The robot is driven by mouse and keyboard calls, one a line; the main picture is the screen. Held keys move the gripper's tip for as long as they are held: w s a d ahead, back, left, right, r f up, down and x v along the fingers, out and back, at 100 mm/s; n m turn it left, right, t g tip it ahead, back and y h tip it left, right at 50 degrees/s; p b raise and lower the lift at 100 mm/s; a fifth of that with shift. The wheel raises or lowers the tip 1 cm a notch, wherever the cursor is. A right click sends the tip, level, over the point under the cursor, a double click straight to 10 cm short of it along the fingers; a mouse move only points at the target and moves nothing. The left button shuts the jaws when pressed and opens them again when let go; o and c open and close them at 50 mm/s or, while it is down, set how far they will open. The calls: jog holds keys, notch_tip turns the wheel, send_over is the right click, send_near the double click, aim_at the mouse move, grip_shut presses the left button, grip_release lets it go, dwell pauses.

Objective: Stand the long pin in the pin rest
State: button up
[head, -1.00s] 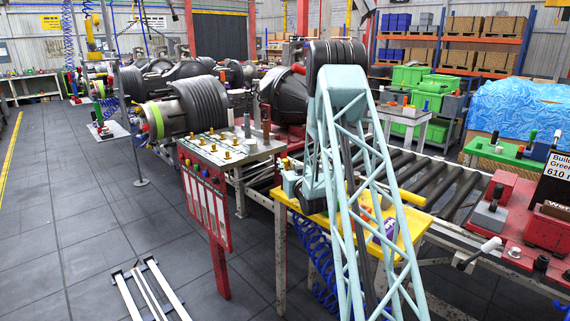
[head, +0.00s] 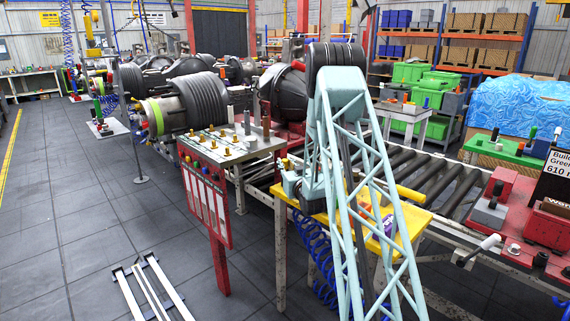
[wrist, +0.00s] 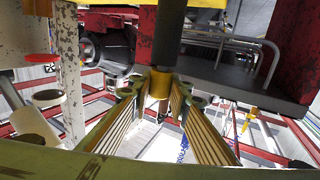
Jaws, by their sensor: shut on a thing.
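My gripper (wrist: 158,92) has its two ridged fingers closed around a brass-coloured piece in the wrist view. A dark upright rod (wrist: 167,38) rises from that brass piece to the top of the picture; together they look like the long pin. In the head view my gripper's wrist end is beside the yellow table, largely hidden by my arm, and the pin is not clear there. I cannot make out the pin rest with certainty in either view.
A pale bench (head: 220,156) left of my arm carries several brass pieces, grey posts and a dark red post (head: 266,126). The yellow table (head: 413,234) stands beneath my arm. A roller conveyor (head: 425,172) runs behind it. Open floor (head: 65,215) lies at the left.

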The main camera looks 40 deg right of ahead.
jog(key=shift+f, duration=0.4)
jog(key=o, duration=1)
jog(key=shift+s, duration=0.1)
jog(key=shift+v, duration=5.9)
jog(key=shift+a, duration=0.15)
